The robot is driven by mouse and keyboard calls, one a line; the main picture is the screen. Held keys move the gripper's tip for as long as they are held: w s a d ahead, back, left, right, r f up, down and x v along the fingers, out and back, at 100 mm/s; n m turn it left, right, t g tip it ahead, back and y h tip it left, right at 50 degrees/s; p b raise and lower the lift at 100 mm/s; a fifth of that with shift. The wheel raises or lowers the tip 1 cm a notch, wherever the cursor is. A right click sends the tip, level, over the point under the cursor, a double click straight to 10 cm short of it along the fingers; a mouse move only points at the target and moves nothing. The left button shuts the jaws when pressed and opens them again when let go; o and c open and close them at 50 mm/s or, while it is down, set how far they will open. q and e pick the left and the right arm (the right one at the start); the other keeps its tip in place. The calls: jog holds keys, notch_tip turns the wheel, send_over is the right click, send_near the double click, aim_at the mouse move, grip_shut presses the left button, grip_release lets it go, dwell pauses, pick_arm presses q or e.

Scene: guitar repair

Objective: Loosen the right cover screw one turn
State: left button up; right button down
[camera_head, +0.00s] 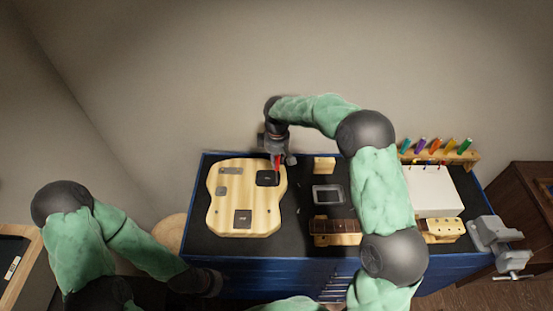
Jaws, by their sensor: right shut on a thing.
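A pale wooden guitar body (218,205) lies on the dark bench top. A dark cover plate (266,179) sits at its upper right; its screws are too small to make out. My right gripper (278,157) is shut on a red-handled tool (277,164), which looks like a screwdriver, held upright over the cover plate. I cannot tell whether its tip touches a screw. My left gripper (208,283) hangs low in front of the bench, left of centre, dark and apart from the guitar body; its fingers are unclear.
A grey tray (328,194), a wooden block (324,164) and a guitar neck (333,226) lie right of the body. A notepad (432,188), a rack of coloured tools (440,155) and a vise (493,233) stand farther right. My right arm spans the bench.

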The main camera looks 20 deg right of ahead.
jog(key=shift+r+n+p, duration=0.1)
jog(key=shift+n+p, duration=0.35)
jog(key=shift+n, duration=0.65)
jog(key=n, duration=0.2)
jog(key=shift+n+p, duration=0.3)
jog(key=shift+p, duration=0.05)
jog(key=shift+n+p, duration=0.35)
jog(key=shift+n, duration=0.55)
jog(key=n, duration=0.1)
jog(key=n+p, duration=0.1)
jog(key=n, duration=0.1)
jog(key=shift+s+f, duration=0.1)
jog(key=shift+f, duration=0.1)
jog(key=shift+n+p, duration=0.4)
jog(key=shift+n, duration=0.8)
jog(key=n, duration=0.2)
jog(key=shift+n+p, duration=0.4)
jog(key=n+p, duration=0.1)
jog(key=n, duration=0.2)
jog(key=shift+n, duration=0.3)
jog(key=shift+n+p, duration=0.3)
jog(key=shift+n, duration=0.5)
jog(key=n, duration=0.2)
jog(key=shift+n+p, duration=0.3)
jog(key=shift+p, duration=0.1)
jog(key=shift+n, duration=0.7)
jog(key=shift+r, duration=0.15)
